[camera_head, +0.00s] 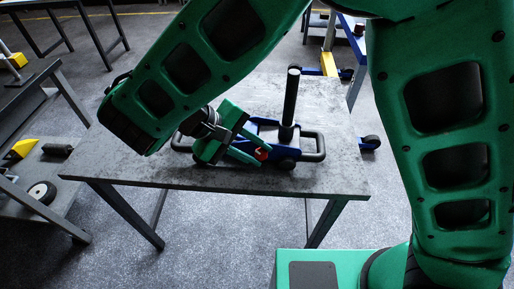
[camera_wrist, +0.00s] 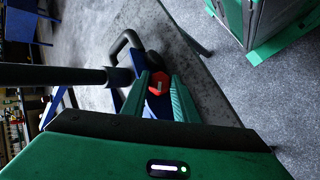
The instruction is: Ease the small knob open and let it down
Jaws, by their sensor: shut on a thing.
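The small red knob (camera_wrist: 158,84) has a pale mark on its face and sits at the near side of the blue trolley jack (camera_head: 262,124). My gripper (camera_head: 258,155) reaches down to the jack from the left, with its green fingers shut on the knob. In the wrist view the fingertips (camera_wrist: 159,85) lie on either side of the knob. The knob also shows red in the head view (camera_head: 261,153). The black lever (camera_head: 290,97) stands upright from the jack. The jack rests on the grey table, and my gripper hides part of its left side.
The grey table (camera_head: 330,125) has bare room to the right of the jack. Black rounded bars (camera_head: 318,143) stick out at the jack's ends. A shelf with a wheel (camera_head: 42,192) and yellow parts stands at the left.

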